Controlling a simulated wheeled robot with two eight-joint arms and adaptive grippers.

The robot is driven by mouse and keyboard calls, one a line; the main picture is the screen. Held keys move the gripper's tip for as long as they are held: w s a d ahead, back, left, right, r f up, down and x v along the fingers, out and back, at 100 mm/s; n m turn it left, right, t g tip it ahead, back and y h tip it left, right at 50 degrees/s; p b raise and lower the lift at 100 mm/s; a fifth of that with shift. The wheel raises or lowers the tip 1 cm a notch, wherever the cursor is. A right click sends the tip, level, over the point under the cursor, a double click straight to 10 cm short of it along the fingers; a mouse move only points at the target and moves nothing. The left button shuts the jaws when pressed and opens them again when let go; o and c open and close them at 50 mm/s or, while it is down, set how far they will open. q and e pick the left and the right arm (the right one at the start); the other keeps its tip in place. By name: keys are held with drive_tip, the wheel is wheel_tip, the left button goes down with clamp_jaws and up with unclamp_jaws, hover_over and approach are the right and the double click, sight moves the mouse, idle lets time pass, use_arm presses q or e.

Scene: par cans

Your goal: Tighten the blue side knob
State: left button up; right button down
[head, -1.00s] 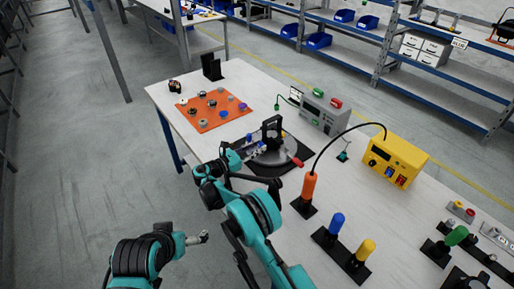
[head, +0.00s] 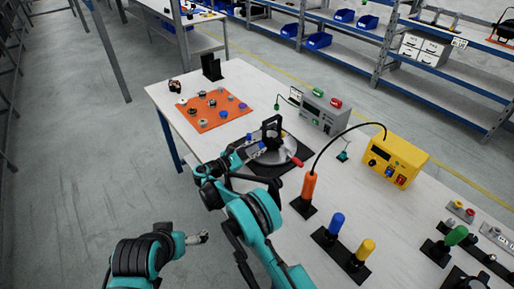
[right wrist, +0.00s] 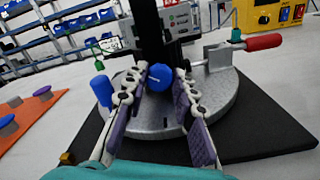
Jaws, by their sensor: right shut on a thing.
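The blue side knob (right wrist: 157,73) faces the camera in the right wrist view, at the foot of a dark upright post. My right gripper (right wrist: 161,78) is shut on it, with a pale, purple-padded finger on each side. A second blue knob (right wrist: 101,91) stands to the left, outside the fingers. The fixture has a round grey metal base (right wrist: 223,100) and a red handle (right wrist: 263,42) at its right. In the head view, my right gripper (head: 252,152) reaches the fixture from the left. My left gripper (head: 198,238) is away from the table, too small to judge.
The fixture stands on a black mat (right wrist: 262,120). An orange mat (head: 205,123) with several small knobs lies behind it. A grey instrument (head: 318,112), a yellow box (head: 395,158) and an orange-handled tool (head: 309,187) stand to the right.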

drive_tip(key=shift+m, duration=0.9)
drive_tip(key=c, duration=1.2)
unclamp_jaws()
